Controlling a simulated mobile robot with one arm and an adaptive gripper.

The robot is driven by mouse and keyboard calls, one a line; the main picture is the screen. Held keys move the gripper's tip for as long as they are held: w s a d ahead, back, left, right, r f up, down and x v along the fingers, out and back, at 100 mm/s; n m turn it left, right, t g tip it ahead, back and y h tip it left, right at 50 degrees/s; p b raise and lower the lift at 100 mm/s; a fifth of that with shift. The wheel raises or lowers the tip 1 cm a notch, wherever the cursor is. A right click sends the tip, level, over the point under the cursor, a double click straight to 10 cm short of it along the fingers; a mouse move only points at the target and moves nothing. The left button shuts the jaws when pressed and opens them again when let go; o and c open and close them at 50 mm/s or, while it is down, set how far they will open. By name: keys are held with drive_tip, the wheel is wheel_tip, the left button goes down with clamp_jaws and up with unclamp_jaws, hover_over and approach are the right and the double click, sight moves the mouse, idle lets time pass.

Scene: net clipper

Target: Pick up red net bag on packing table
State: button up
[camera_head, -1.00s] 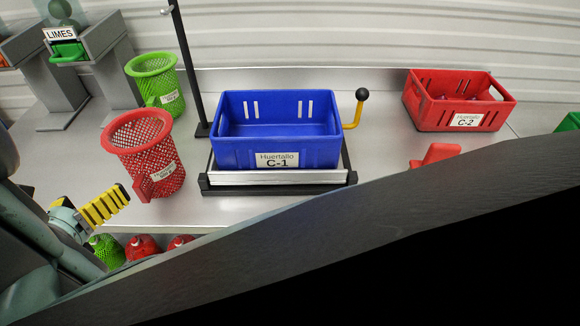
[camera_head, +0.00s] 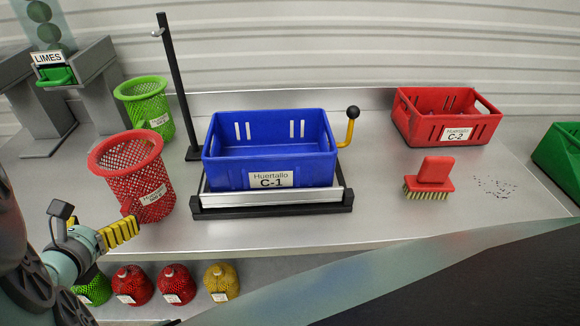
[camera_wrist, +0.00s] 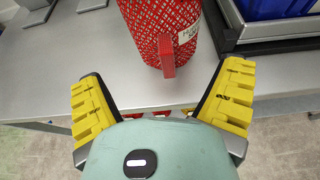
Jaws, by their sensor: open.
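A red net bag (camera_head: 132,178), an upright open-topped mesh cylinder with a white label, stands on the left part of the packing table (camera_head: 290,232). In the wrist view the red net bag (camera_wrist: 163,28) is straight ahead, with a red tab on its near side above the table's front edge. My gripper (camera_head: 122,230) is low at the left, in front of the bag near the table edge. In the wrist view my gripper (camera_wrist: 163,78) has its yellow fingers wide apart with nothing between them. The bag is beyond the fingertips and not touched.
A green net bag (camera_head: 146,104) stands behind the red one. A black post (camera_head: 172,80) and a blue crate (camera_head: 270,170) on a scale are to the right. A red crate (camera_head: 445,122) and red brush (camera_head: 434,172) are farther right. Several filled net bags (camera_head: 176,284) sit below.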

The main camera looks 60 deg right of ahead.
sight(130, 202)
drive_tip(key=p+x, duration=0.1)
drive_tip(key=x, duration=0.3)
drive_tip(key=shift+w+d, duration=0.1)
drive_tip(key=shift+d, duration=0.1)
drive_tip(key=shift+w+d+f, duration=0.25)
drive_tip(key=shift+d, duration=0.1)
drive_tip(key=shift+w+d+f+p, duration=0.1)
drive_tip(key=shift+w+d+p, duration=0.1)
drive_tip(key=shift+d+p, duration=0.35)
drive_tip(key=shift+f+x, duration=0.25)
drive_tip(key=shift+x, duration=1.75)
drive_tip(key=shift+s, duration=0.2)
drive_tip(key=shift+c, duration=0.4)
drive_tip(key=shift+a, duration=0.1)
clamp_jaws()
